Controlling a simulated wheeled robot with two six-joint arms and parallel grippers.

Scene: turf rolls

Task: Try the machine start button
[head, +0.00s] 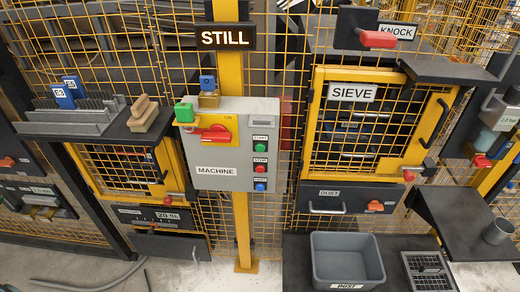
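The grey machine box (225,185), labelled MACHINE, is fixed to a yellow post in the middle of the head view. The green start button (260,148) is at the upper right of its face, under a START label. A red button (260,170) and a blue button (260,187) sit below it. A red handle (213,133) lies roughly sideways on the box's left part. A brass padlock (209,100) with a blue tag stands by the box top, beside a green block (184,112). A sign above (226,38) reads STILL. Neither gripper is in view.
Yellow mesh fencing surrounds the box. The yellow SIEVE door (408,155) looks shut, to the right, above a DUST drawer (345,198). A grey bin (346,262) stands below. At left, a dark shelf (142,133) holds a brush and a rack with blue tags.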

